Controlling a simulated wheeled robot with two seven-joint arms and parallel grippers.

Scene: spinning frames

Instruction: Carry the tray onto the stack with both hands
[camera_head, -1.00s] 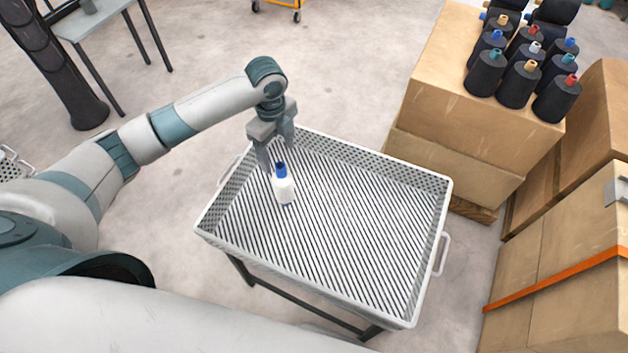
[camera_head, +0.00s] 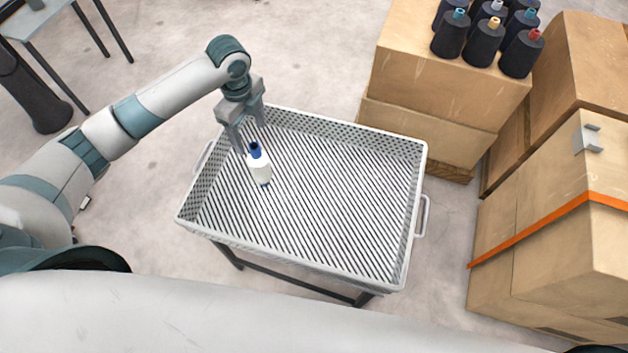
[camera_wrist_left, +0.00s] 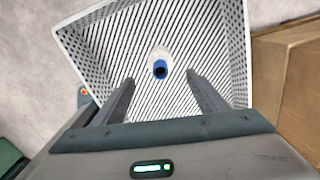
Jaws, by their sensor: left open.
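The tray (camera_head: 300,250) is a large white, slotted one with perforated walls and a handle at each end. It rests on a dark-legged stand. A white bottle with a blue cap (camera_head: 260,168) stands in its left part; it also shows in the left wrist view (camera_wrist_left: 161,56). My left gripper (camera_head: 249,141) is open and points down over the tray, close to the bottle's cap. In the left wrist view its fingers (camera_wrist_left: 160,78) lie either side of the bottle's line, with nothing held. My right gripper is not in view. I cannot tell which stack is meant.
Stacked cardboard boxes (camera_head: 440,95) with several black cones (camera_head: 485,42) stand behind the tray at right. More boxes (camera_head: 550,240) with an orange strap stand at far right. A grey table (camera_head: 45,20) is at upper left.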

